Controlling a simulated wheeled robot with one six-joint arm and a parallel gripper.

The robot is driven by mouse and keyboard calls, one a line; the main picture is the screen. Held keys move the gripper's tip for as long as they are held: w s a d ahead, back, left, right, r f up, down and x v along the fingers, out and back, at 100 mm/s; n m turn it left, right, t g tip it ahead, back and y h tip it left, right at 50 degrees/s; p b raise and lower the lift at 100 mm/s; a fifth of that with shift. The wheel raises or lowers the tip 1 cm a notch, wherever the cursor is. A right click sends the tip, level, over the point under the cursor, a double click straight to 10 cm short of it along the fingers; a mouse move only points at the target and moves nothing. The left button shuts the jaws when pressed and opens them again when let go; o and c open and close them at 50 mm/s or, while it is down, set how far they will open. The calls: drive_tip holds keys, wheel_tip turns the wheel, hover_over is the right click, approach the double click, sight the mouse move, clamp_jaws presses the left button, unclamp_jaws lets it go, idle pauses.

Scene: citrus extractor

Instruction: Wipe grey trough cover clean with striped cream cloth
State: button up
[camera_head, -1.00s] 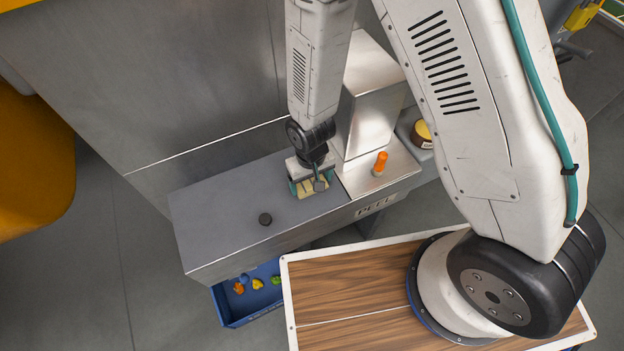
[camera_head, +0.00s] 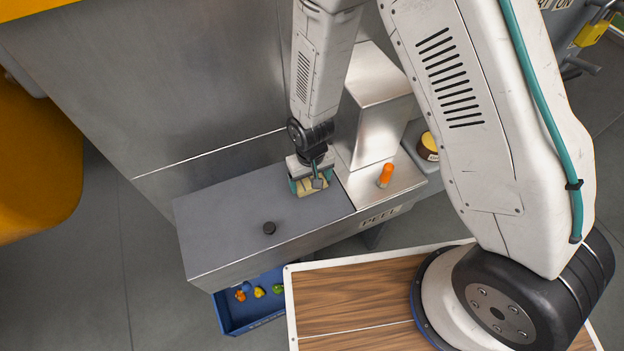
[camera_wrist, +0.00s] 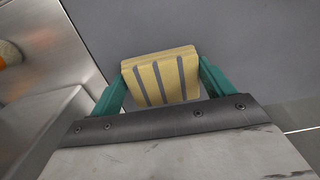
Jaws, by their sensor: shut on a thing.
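A steel housing (camera_head: 375,120) and an orange-capped item (camera_head: 385,174) stand right of the cover. A blue bin (camera_head: 235,312) with several small coloured pieces is below. A tall steel wall (camera_head: 180,80) rises behind. The cover's left part is clear.

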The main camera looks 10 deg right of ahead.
drive_tip(key=shift+r, duration=3)
drive_tip(key=shift+s+d, duration=0.1)
